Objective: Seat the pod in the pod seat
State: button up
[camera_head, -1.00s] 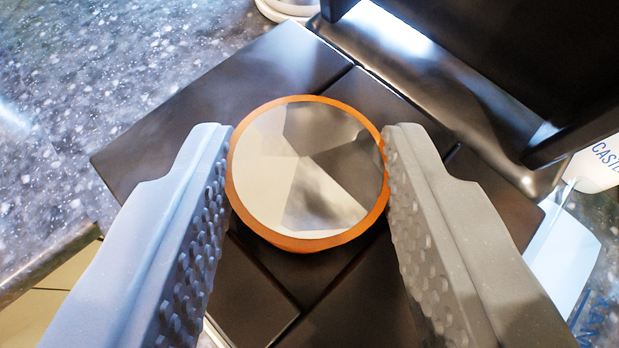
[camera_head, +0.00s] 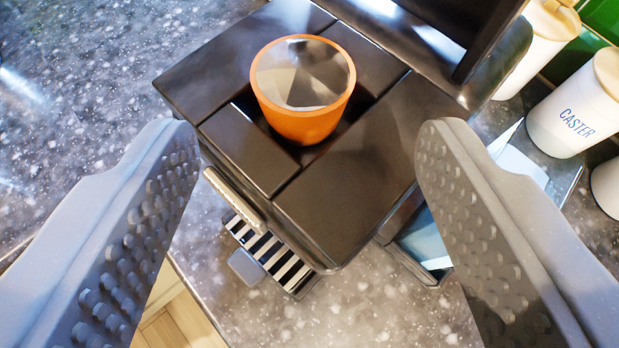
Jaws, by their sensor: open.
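The pod (camera_head: 303,122) is an orange cup with a faceted silver-grey lid. It stands roughly upright in the pod seat (camera_head: 362,98), a dark square opening in the top of a black machine. Its rim and upper wall show above the opening. Its base is hidden, so I cannot tell how deep it sits. My gripper (camera_head: 308,135) is open, with one studded grey finger at each side of the picture.
The black machine (camera_head: 210,72) has an upright black part behind the seat and a striped tray (camera_head: 283,262) at its front. White canisters (camera_head: 565,120), one reading "CASTER", stand at the right. Speckled counter (camera_head: 80,90) is clear at the left.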

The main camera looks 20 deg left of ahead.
jog(key=shift+v, duration=3)
jog(key=shift+r, duration=0.15)
jog(key=shift+w, duration=0.1)
jog(key=w+d+r+m+t+h, duration=0.1)
jog(key=d+r+h, duration=0.1)
jog(key=d+r, duration=0.35)
jog(key=d+r+m+t+h, duration=0.1)
jog(key=d+r+t, duration=0.1)
jog(key=r, duration=0.7)
jog(key=w+d+r+m+t+h, duration=0.1)
jog(key=d+r+m+h, duration=0.15)
jog(key=r, duration=0.55)
jog(key=s+d+r, duration=0.2)
jog(key=s+r, duration=0.5)
jog(key=r, duration=0.2)
jog(key=s+d+r+m, duration=0.1)
jog(key=s+d+r, duration=0.1)
jog(key=s+r, duration=0.5)
notch_tip(320, 180, up, 3)
jog(key=shift+s+f+t, duration=0.1)
jog(key=shift+s+t, duration=0.2)
jog(key=shift+s, duration=0.05)
jog(key=shift+m, duration=0.25)
